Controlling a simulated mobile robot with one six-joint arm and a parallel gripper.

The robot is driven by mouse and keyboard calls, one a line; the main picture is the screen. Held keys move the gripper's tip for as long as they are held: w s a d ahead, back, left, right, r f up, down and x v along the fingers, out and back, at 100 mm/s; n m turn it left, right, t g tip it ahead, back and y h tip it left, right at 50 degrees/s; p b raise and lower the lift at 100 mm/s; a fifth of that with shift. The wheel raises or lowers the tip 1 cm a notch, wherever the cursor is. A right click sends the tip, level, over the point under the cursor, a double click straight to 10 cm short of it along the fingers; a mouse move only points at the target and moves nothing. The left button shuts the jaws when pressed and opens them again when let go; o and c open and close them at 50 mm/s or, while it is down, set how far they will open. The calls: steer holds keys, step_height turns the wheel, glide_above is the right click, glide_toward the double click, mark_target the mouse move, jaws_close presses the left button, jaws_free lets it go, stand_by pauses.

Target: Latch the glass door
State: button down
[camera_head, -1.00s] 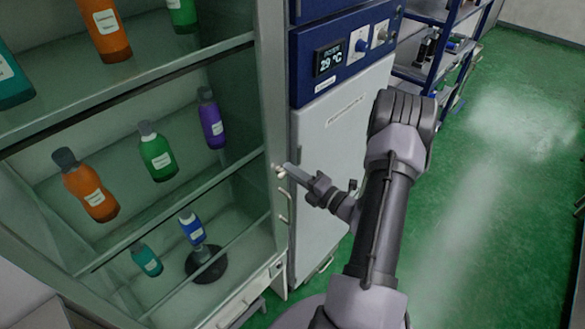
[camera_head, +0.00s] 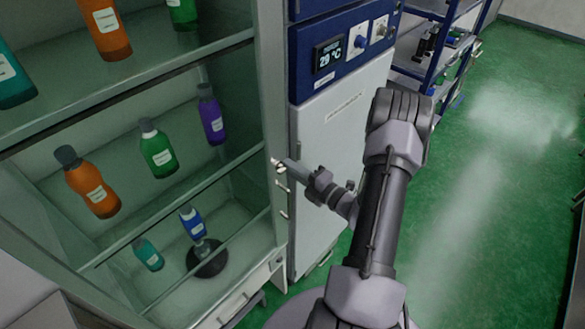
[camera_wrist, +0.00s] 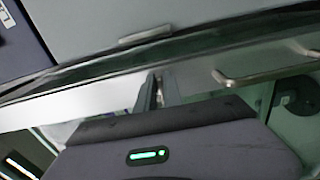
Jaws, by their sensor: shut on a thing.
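The glass door (camera_head: 110,150) fronts a pale cabinet at the left of the head view, and bottles show through it. It looks flush with the cabinet, but I cannot tell whether any gap is left. A small metal latch knob (camera_head: 279,167) sits on its right frame, above a handle (camera_head: 284,200). My gripper (camera_head: 287,164) is shut on the latch knob, with its fingertips at the door frame. In the wrist view my gripper (camera_wrist: 158,90) points at the frame, and its fingertips hide the knob. The metal handle (camera_wrist: 265,74) shows to the right there.
A white and blue appliance (camera_head: 340,130) with a temperature display stands right of the cabinet, close to my gripper. A blue shelf rack (camera_head: 435,50) stands behind it. Green floor (camera_head: 480,200) is clear at the right. A drawer (camera_head: 240,297) lies below the door.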

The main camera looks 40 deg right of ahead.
steer(key=c, duration=1.5)
jaws_free()
steer(key=s, duration=0.5)
steer(key=s+d+b, duration=0.1)
steer(key=s, duration=0.5)
steer(key=s+b, duration=0.1)
steer(key=s, duration=0.5)
steer(key=shift+s+d, duration=0.2)
